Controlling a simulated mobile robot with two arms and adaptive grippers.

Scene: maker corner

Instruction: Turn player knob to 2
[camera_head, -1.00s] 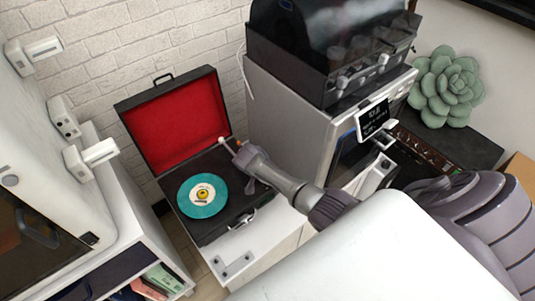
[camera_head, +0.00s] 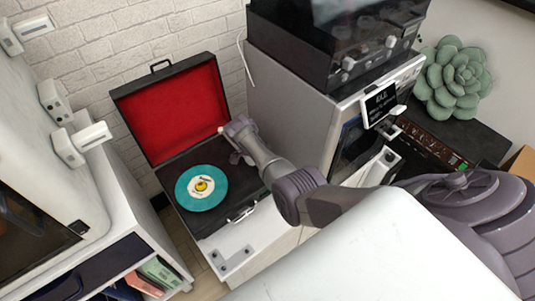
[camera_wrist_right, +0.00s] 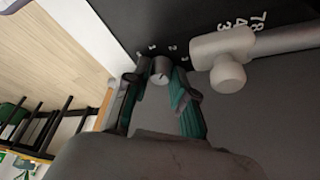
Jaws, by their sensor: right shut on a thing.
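The record player (camera_head: 212,222) is an open black case with a red-lined lid (camera_head: 175,115) and a teal record (camera_head: 201,187) on it. My right gripper (camera_head: 236,137) is at its back right corner, beside the lid. In the right wrist view, the small grey player knob (camera_wrist_right: 161,70) sits between the two green-padded fingertips of the right gripper (camera_wrist_right: 158,84), which is shut on it. Small white marks 1, 2 and 3 lie around the knob; its pointer setting is too small to read surely. My left gripper is out of view.
A pale tonearm part (camera_wrist_right: 229,62) is close to the right finger in the wrist view. A grey cabinet (camera_head: 290,112) with a dark machine (camera_head: 335,45) stands just right of the player. The white unit (camera_head: 75,180) is at left.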

